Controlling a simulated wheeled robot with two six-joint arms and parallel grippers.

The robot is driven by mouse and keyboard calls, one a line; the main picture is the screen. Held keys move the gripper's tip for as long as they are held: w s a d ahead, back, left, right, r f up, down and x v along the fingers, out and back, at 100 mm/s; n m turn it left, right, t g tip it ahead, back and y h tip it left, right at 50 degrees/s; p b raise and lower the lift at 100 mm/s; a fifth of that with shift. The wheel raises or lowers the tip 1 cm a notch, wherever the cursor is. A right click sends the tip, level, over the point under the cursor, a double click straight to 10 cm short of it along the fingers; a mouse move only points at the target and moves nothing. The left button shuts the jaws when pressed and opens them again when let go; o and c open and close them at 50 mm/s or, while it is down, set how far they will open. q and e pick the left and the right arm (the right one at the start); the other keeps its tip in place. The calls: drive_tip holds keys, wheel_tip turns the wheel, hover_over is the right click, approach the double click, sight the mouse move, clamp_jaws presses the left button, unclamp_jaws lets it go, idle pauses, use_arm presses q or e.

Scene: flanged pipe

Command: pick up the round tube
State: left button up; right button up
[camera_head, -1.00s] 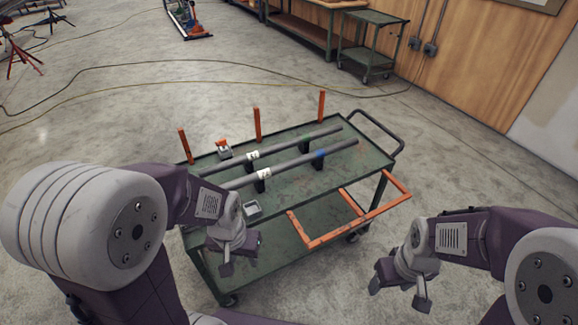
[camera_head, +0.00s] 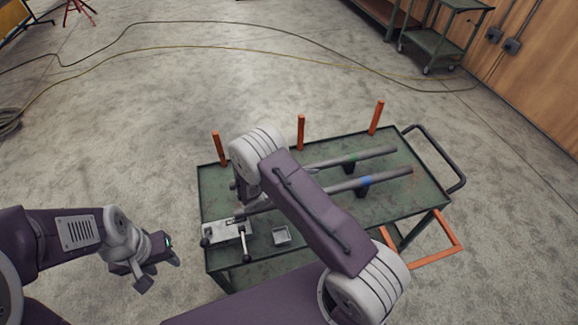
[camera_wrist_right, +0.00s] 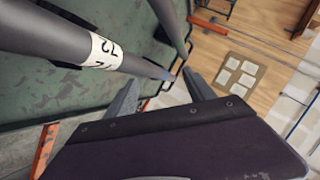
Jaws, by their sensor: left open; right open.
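Two long grey tubes lie side by side on the green cart (camera_head: 400,205): a far one with a green band (camera_head: 372,154) and a near one with a blue band (camera_head: 385,178). Both look round. My right arm crosses over them and hides their left middle parts and most of the right gripper. In the right wrist view my right gripper (camera_wrist_right: 163,92) is open and empty. A tube with a white label (camera_wrist_right: 100,50) runs close past its fingers, with the other tube (camera_wrist_right: 170,18) beyond. My left gripper (camera_head: 155,268) is open and empty, left of the cart.
A grey clamp-like block with handles (camera_head: 228,234) and a small grey tray (camera_head: 282,236) sit at the cart's near left. Orange posts (camera_head: 300,132) stand along its far edge. An orange frame (camera_head: 435,245) juts out at the near right. Cables lie on the floor behind.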

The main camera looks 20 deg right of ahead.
sight(327, 190)
drive_tip(key=shift+n, duration=0.9)
drive_tip(key=f, duration=0.1)
drive_tip(key=s+d+f+p, duration=0.1)
drive_tip(key=f, duration=0.1)
drive_tip(key=s+d+f, duration=0.1)
drive_tip(key=shift+s+d+f+p, duration=0.1)
drive_tip(key=shift+s+f+p, duration=0.1)
drive_tip(key=shift+f+p, duration=0.1)
drive_tip(key=p+x, duration=0.1)
drive_tip(key=x, duration=0.3)
drive_tip(key=shift+w+f, duration=0.25)
drive_tip(key=shift+w+d+f, duration=0.15)
drive_tip(key=shift+d+f, duration=0.1)
drive_tip(key=shift+d, duration=0.15)
drive_tip(key=shift+a+r, duration=0.1)
drive_tip(key=c, duration=0.7)
use_arm(q)
drive_tip(key=r, duration=0.3)
drive_tip(key=shift+s+r, duration=0.25)
drive_tip(key=shift+s, duration=0.1)
use_arm(e)
clamp_jaws()
